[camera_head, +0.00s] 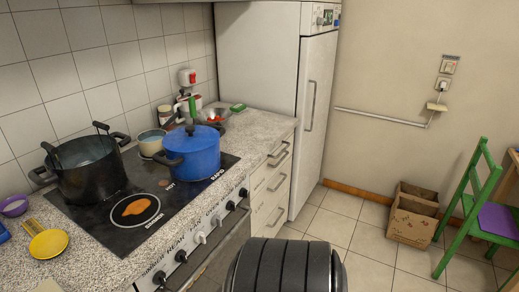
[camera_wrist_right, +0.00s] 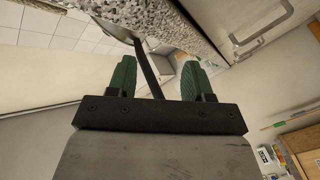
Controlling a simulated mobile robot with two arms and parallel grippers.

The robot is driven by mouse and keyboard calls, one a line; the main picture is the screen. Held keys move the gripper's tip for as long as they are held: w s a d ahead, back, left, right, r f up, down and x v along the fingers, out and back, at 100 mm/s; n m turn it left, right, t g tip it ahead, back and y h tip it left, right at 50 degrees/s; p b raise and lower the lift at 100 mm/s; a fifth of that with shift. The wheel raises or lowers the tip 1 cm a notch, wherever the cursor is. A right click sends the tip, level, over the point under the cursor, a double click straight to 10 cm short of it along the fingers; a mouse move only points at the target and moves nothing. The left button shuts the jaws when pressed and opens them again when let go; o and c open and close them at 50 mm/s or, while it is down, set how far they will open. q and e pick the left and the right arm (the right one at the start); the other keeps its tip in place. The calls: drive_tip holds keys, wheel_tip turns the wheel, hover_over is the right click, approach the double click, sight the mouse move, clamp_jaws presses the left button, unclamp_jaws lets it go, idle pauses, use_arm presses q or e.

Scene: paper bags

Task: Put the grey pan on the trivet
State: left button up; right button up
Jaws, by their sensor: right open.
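In the right wrist view, a greyish pan (camera_wrist_right: 112,27) shows in part beside the speckled counter edge. Its dark handle (camera_wrist_right: 150,70) runs down between the two green fingers of my right gripper (camera_wrist_right: 158,78). The gripper is open, and the handle shows apart from the right finger; I cannot tell whether it touches the left one. In the head view, neither gripper shows and I cannot make out the pan with certainty. I cannot identify a trivet for sure; a round yellow piece with a slotted handle (camera_head: 48,243) lies on the counter at left.
A black pot (camera_head: 88,178) and a blue lidded pot (camera_head: 192,155) stand on the cooktop (camera_head: 105,232). An orange mark shows on the front zone (camera_head: 135,209). A purple bowl (camera_head: 14,206) sits at far left. A cardboard box (camera_head: 412,214) and a green chair (camera_head: 470,205) stand right.

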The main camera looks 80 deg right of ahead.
drive_tip(key=s+d+f+m+g+h, duration=0.2)
drive_tip(key=s+f+g, duration=0.15)
drive_tip(key=f, duration=0.65)
drive_tip(key=s+d+f+m+g+h, duration=0.1)
drive_tip(key=s+d+f+m+g, duration=0.3)
drive_tip(key=f, duration=0.7)
drive_tip(key=s+d+f+m+g+h, duration=0.1)
drive_tip(key=s+f+h, duration=0.1)
drive_tip(key=s+f, duration=0.6)
drive_tip(key=s+f+m+g, duration=0.1)
drive_tip(key=s+f+g, duration=0.1)
drive_tip(key=s+f, duration=0.3)
drive_tip(key=s+d+f+m+g+h, duration=0.1)
drive_tip(key=s+f, duration=0.4)
drive_tip(key=s, duration=0.6)
drive_tip(key=s+d+f+m+g, duration=0.1)
drive_tip(key=s+f+g, duration=0.3)
drive_tip(key=s, duration=0.5)
drive_tip(key=shift+f+h, duration=0.3)
drive_tip(key=shift+f, duration=0.5)
drive_tip(key=shift+d, duration=0.1)
